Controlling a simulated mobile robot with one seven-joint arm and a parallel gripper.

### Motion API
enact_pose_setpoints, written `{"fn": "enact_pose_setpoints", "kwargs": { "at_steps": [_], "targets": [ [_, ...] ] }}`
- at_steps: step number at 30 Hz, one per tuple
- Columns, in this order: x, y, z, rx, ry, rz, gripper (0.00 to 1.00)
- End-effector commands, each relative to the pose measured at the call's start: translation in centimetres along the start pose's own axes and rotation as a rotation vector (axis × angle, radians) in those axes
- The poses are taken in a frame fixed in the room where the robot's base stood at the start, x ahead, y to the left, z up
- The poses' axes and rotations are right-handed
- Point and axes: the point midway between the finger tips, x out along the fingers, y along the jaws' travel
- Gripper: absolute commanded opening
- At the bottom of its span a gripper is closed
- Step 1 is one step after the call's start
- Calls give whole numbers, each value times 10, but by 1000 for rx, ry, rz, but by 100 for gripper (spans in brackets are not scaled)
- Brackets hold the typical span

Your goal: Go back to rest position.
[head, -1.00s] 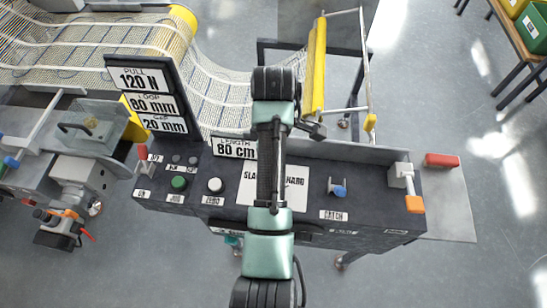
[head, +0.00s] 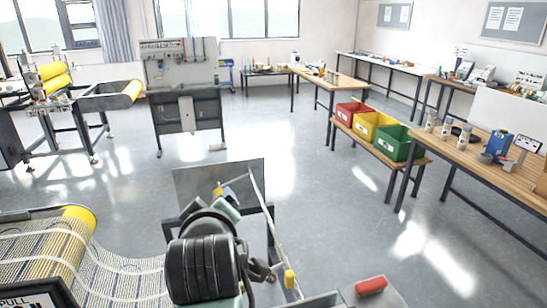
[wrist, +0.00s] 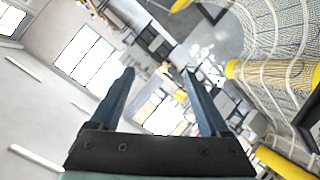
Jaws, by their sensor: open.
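My gripper (wrist: 158,76) shows in the wrist view with its two dark blue fingers spread apart. Nothing is between them, and the room behind looks tilted. In the head view my arm rises at the lower middle and hides part of the machine behind it. The gripper's fingers cannot be made out clearly there. The mesh web (head: 95,265) with white cords runs over a yellow roller (head: 80,216) at the lower left. The mesh also shows at the right of the wrist view (wrist: 285,50), apart from the fingers.
Red (head: 352,113), yellow (head: 376,126) and green (head: 402,144) bins stand on a bench at right. A wooden table (head: 470,158) holds jars. A grey panel stand (head: 182,85) is at the back. The middle floor is clear.

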Motion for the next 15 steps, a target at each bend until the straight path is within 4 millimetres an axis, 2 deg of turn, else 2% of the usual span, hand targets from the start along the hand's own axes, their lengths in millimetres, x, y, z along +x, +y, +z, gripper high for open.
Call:
{"fn": "enact_pose_setpoints", "kwargs": {
  "at_steps": [1, 5, 6, 10, 12, 15],
  "targets": [
    [-20, 30, -19, 72, 92, 96, 80],
    [-83, 95, -61, 247, 339, 302, 80],
    [-106, 112, -72, 294, 421, 357, 80],
    [-188, 156, -100, 423, 685, 501, 80],
    [-229, 169, -109, 470, 814, 555, 80],
    [-277, 180, -116, 516, 962, 604, 80]
  ]
}}
